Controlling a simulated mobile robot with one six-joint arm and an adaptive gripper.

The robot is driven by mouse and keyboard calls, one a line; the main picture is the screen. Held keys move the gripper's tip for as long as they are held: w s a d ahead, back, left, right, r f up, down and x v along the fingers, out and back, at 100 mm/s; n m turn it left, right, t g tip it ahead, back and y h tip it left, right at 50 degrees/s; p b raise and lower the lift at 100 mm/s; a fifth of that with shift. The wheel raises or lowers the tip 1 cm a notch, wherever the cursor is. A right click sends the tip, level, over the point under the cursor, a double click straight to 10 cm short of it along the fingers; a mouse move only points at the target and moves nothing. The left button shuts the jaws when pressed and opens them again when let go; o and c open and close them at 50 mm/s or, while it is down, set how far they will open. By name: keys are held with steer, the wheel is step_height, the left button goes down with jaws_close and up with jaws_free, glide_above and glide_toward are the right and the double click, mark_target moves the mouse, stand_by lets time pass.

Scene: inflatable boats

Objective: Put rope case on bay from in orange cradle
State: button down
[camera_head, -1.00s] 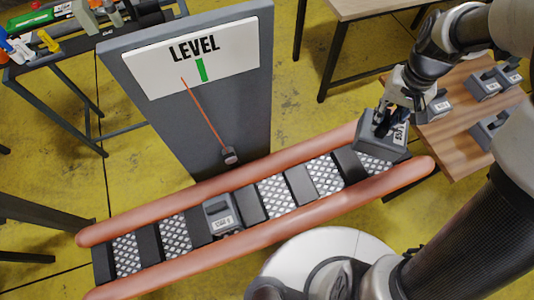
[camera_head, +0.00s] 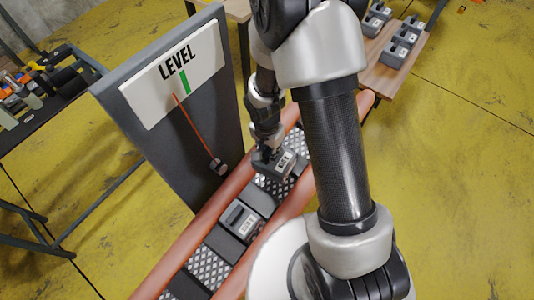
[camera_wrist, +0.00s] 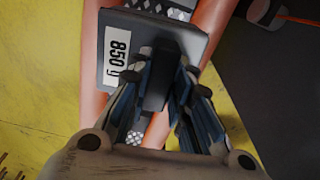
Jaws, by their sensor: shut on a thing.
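My gripper (camera_head: 268,150) is shut on the handle of a grey case (camera_head: 282,165), which hangs over the far part of the inflatable boat (camera_head: 178,237). The wrist view shows the same case (camera_wrist: 118,75) with an "850 g" label and my gripper (camera_wrist: 163,88) around its dark handle. I cannot tell if its base touches the bay below. Patterned metal bays (camera_head: 208,268) and dark strips alternate between the boat's two orange tubes. Another grey case (camera_head: 240,219) stands on the boat nearer me. No orange cradle is clearly recognisable.
A dark panel with a white LEVEL sign (camera_head: 176,75) and a red pointer stands close along the boat's left side. A wooden table (camera_head: 383,78) at the back right holds several grey cases (camera_head: 400,45). A cluttered bench (camera_head: 38,112) is at left.

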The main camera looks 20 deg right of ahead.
mark_target(270, 164)
steer(key=shift+s+a+f+m, duration=0.15)
steer(key=shift+f+m, duration=0.1)
steer(key=shift+f, duration=0.1)
steer(key=shift+s+a+f+m, duration=0.1)
steer(key=shift+s+f+m, duration=0.05)
steer(key=shift+f+m, duration=0.15)
steer(key=shift+f+b, duration=0.4)
steer(key=shift+f, duration=0.1)
steer(key=shift+w+d+f+b, duration=0.1)
steer(key=shift+d+f+b, duration=0.05)
steer(key=shift+f+b, duration=1.3)
steer(key=shift+w+d+f+b, duration=0.1)
steer(key=shift+f+b, duration=1.1)
steer(key=shift+f, duration=0.4)
steer(key=shift+w+d+f+b, duration=0.1)
steer(key=shift+f+b, duration=0.35)
steer(key=shift+f, duration=0.1)
steer(key=shift+d+f+b, duration=0.1)
steer(key=shift+f+b, duration=1.45)
steer(key=shift+f, duration=0.2)
steer(key=c, duration=1.4)
jaws_free()
steer(key=shift+o, duration=0.2)
